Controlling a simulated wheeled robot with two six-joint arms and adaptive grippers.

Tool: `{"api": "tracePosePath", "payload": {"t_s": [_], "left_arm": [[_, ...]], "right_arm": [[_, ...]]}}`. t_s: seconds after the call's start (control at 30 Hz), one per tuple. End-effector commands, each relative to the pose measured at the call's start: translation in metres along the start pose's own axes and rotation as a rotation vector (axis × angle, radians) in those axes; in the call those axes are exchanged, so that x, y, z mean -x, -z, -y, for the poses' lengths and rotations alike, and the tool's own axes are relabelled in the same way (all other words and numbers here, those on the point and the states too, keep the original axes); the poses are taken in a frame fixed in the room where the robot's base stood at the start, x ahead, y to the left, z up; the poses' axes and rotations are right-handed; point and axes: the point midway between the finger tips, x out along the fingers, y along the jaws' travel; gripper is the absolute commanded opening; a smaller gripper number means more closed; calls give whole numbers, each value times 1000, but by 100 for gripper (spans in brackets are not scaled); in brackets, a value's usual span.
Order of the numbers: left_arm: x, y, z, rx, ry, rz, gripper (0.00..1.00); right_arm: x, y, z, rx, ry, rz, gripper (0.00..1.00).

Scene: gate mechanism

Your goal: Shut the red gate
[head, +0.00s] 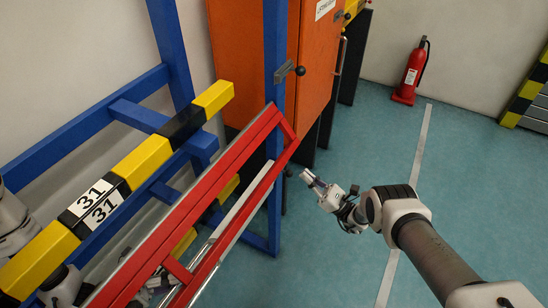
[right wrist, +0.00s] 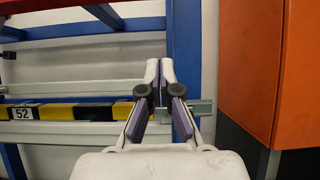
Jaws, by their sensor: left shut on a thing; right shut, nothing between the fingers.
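The red gate (head: 205,190), a frame of long red bars, runs slantwise from the lower left up to its far end by the blue post (head: 275,60). In the head view that end overlaps the post; I cannot tell if they touch. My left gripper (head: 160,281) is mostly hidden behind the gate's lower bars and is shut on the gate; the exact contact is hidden. My right gripper (head: 307,175) is shut and empty, right of the gate's far end. Its closed fingers (right wrist: 160,72) also show in the right wrist view, before a blue post (right wrist: 184,50).
A yellow and black beam (head: 150,157) numbered 31 runs along the gate's left side. An orange cabinet (head: 318,60) stands behind the post. A grey bracket (right wrist: 200,107) sits on the post in the wrist view. A fire extinguisher (head: 411,75) stands at the back; floor at right is clear.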

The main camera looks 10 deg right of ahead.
Motion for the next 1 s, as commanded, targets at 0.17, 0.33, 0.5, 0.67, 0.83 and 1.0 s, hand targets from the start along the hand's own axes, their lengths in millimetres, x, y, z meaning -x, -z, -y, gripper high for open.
{"api": "tracePosePath", "payload": {"t_s": [0.17, 0.33, 0.5, 0.67, 0.83, 1.0], "left_arm": [[0, 0, -2, 1, -6, -1, 0], [0, 0, -2, 1, -6, -1, 0], [0, 0, -2, 1, -6, -1, 0], [0, 0, -2, 2, -6, -1, 0], [0, 0, -3, 2, -6, -1, 0], [0, 0, -3, 2, -6, -1, 0]], "right_arm": [[-23, -1, 0, 1, -3, 8, 0], [-60, -1, -1, 1, -4, 6, 0], [-97, -1, -1, 1, -4, 5, 0], [-91, -24, 1, 0, 1, 1, 0], [-85, -37, 0, 1, -1, 1, 0], [-84, -38, -1, 0, -1, 1, 0]]}}
